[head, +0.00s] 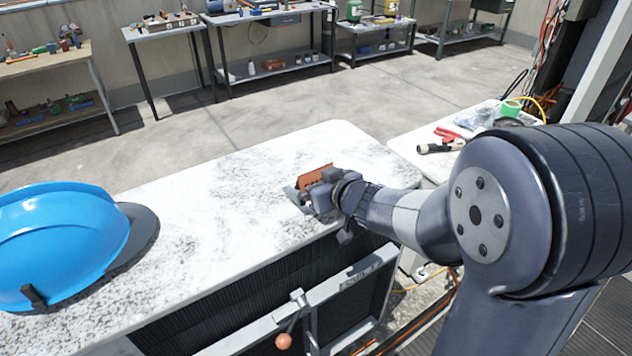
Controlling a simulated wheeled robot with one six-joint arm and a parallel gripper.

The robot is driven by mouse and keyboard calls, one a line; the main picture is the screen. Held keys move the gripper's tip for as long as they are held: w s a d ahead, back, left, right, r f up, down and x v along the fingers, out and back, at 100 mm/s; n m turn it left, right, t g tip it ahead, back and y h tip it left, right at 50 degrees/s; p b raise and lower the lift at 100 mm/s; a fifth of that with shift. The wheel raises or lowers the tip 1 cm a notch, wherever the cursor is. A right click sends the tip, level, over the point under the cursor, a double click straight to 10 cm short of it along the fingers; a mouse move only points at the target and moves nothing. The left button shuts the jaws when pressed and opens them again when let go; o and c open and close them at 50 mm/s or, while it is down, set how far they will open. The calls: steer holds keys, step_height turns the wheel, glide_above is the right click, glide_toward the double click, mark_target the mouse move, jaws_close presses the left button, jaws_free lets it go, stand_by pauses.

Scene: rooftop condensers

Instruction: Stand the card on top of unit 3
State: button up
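An orange-brown card (317,175) with dark marks on its face is at the fingers of my gripper (303,197). It looks upright, slightly tilted, over the white, speckled top of a condenser unit (220,200), near its front right part. The card's lower part is hidden behind the gripper. I cannot tell whether its lower edge touches the top, or whether the fingers are closed on it. The unit's front frame bears a small label (362,278), too small to read surely.
A blue hard hat (60,240) lies on the left of the unit's top. A lever with an orange ball (284,341) is on the front. A side table (405,148) with pliers and a green item stands to the right. Workbenches line the back wall. The middle of the top is clear.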

steer(key=shift+s+d+r, duration=0.1)
steer(key=shift+s+r, duration=0.05)
steer(key=shift+r, duration=0.15)
steer(key=p+v, duration=0.3)
steer(key=v, duration=0.7)
steer(key=shift+s+d+r, duration=0.25)
steer(key=shift+s+d, duration=0.15)
steer(key=shift+s, duration=0.25)
steer(key=shift+w, duration=0.1)
steer(key=b+x, duration=0.3)
steer(key=x, duration=0.9)
steer(key=shift+a, duration=0.1)
steer(key=shift+r+p, duration=0.6)
steer(key=shift+r, duration=0.55)
